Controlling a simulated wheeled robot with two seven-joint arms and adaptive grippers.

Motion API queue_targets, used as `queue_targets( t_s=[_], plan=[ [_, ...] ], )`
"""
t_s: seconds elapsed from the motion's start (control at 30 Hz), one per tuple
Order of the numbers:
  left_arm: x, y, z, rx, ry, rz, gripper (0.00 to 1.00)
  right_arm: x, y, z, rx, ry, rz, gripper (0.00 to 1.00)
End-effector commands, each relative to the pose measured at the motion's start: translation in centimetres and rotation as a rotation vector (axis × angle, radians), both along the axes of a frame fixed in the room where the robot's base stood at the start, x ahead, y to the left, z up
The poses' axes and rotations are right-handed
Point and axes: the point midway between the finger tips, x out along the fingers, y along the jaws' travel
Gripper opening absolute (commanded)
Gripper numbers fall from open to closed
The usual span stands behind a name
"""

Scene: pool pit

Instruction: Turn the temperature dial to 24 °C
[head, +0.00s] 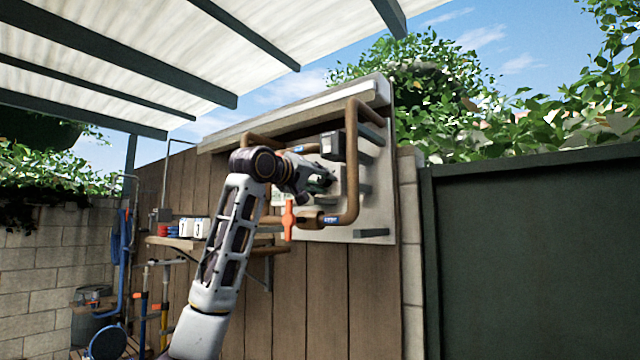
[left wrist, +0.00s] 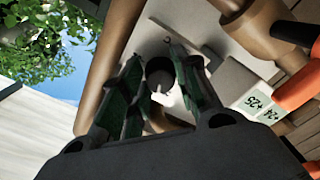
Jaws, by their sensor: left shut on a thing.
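My left gripper (head: 322,180) is raised at the grey wall panel, its arm coming up from below. In the left wrist view, its two dark green fingers (left wrist: 157,68) are closed in on either side of a small dark round dial (left wrist: 160,78) with a pale pointer mark. The dial sits on a light grey housing; the fingers cover part of its sides. In the head view the dial is hidden behind the gripper. My right gripper is in neither view.
Copper pipes (head: 353,170) run around the panel (head: 380,200). An orange valve handle (head: 288,220) hangs just below the gripper. A dark grey box (head: 332,147) is just above it. A wooden shelf (head: 180,242) with number blocks is at left. A dark green wall (head: 530,260) stands at right.

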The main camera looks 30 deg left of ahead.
Motion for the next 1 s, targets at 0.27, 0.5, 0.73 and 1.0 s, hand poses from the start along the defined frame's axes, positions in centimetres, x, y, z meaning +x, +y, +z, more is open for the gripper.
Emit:
queue_targets(
  t_s=[0.27,0.5,0.73,1.0],
  plan=[
    [0.1,-0.1,0.0,-0.263,0.021,-0.003,0.07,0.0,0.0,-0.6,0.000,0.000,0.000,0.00],
    [0.0,-0.1,0.0,-0.489,0.040,-0.003,0.07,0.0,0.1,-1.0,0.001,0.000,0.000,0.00],
    [0.1,-0.2,0.0,-0.707,0.058,-0.001,0.07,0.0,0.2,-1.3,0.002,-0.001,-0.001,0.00],
    [0.1,-0.2,0.0,-0.957,0.079,-0.001,0.07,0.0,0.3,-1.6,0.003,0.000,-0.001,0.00]
  ],
)
